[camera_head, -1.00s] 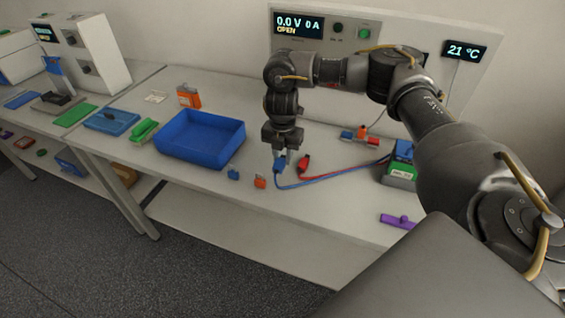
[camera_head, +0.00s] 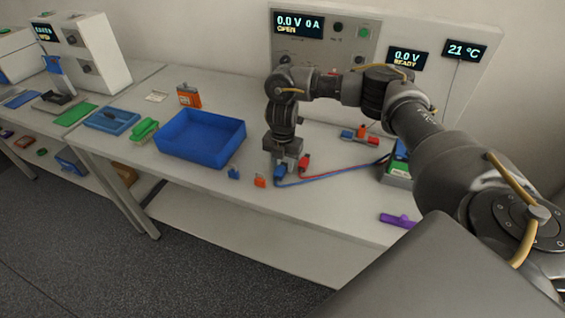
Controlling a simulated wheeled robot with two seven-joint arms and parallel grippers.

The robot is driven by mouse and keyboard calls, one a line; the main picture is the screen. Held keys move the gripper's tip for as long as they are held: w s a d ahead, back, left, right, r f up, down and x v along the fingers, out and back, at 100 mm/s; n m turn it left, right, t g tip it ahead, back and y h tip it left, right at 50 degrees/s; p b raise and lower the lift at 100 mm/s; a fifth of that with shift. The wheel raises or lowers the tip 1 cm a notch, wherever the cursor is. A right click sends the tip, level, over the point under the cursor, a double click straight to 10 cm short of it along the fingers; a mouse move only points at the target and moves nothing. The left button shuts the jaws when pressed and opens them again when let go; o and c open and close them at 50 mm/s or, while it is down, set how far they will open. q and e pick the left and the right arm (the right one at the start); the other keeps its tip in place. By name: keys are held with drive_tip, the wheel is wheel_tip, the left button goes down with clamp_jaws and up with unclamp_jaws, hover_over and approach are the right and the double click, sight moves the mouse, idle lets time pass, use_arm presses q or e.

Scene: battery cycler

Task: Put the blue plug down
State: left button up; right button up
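The blue plug (camera_head: 280,171) is at the end of a blue lead, low at the table top (camera_head: 330,215), right of the blue bin. My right gripper (camera_head: 284,166) points down over it and looks shut on it; the fingertips are small and partly hidden. I cannot tell for sure whether the plug rests on the table. A red plug (camera_head: 304,162) on a red lead is just right of the gripper. My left gripper is not in view.
The blue bin (camera_head: 160,147) is at left. A small blue piece (camera_head: 234,173) and an orange piece (camera_head: 260,181) lie near the front edge. The green battery (camera_head: 398,168) and a purple item (camera_head: 397,221) are at right. The cycler panel (camera_head: 345,45) stands behind.

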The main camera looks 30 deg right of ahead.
sight(283, 166)
drive_tip(key=shift+o, duration=0.9)
drive_tip(key=shift+r, duration=0.1)
drive_tip(key=shift+r, duration=0.2)
wheel_tip(283, 166, up, 12)
drive_tip(key=shift+f, duration=0.1)
